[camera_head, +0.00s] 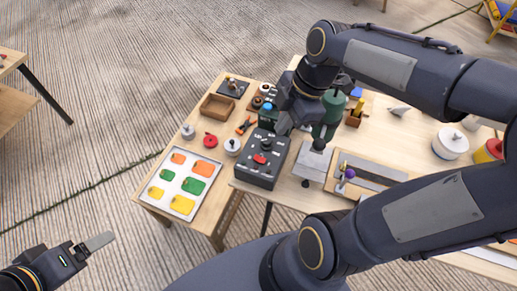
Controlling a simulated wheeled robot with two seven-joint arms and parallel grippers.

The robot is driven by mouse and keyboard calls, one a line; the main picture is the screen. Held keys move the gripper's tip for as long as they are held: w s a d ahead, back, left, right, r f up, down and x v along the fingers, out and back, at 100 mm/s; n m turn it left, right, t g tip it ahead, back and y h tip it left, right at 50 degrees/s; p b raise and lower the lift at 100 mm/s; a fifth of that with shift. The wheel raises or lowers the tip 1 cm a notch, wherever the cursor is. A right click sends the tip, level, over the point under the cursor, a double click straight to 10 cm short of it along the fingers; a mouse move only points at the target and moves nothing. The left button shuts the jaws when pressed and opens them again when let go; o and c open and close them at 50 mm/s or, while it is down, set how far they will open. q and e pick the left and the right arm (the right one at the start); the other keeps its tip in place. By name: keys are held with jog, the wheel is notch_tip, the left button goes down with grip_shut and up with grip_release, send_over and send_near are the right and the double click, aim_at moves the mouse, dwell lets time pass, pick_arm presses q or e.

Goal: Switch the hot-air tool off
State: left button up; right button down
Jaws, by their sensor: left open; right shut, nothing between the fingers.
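A dark grey control box (270,178) with a red switch (260,159) on its top stands on the wooden table. A dark green tool (331,108) with a black nozzle stands upright just right of it, above a light grey plate (313,162). It looks like the hot-air tool. My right gripper (284,127) is shut and empty over the back edge of the control box, apart from the red switch in the picture. The arm hides part of the green tool. My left gripper (100,243) is open and empty, low at the left, away from the table.
A white tray (150,197) with coloured patches lies at the table's left. Small red and white round items, orange-handled pliers (246,125) and a wooden tray (217,107) are behind it. A white round container (450,143) stands right.

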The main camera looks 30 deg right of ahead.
jog(key=w+f+n, duration=0.1)
jog(key=n, duration=0.2)
jog(key=w+d+f+n+g, duration=0.1)
jog(key=w+n, duration=0.1)
jog(key=n, duration=0.1)
jog(key=w+n+g, duration=0.1)
jog(key=n, duration=0.2)
jog(key=shift+w+d+f, duration=0.3)
jog(key=shift+w+f, duration=0.05)
jog(key=shift+f, duration=0.05)
jog(key=shift+f, duration=0.1)
send_near(255, 157)
jog(key=x, duration=0.5)
jog(key=shift+s+f+b, duration=0.25)
jog(key=shift+s+b, duration=0.1)
jog(key=shift+w+a+f, duration=0.15)
jog(key=shift+w+f, duration=0.1)
jog(key=shift+f, duration=0.25)
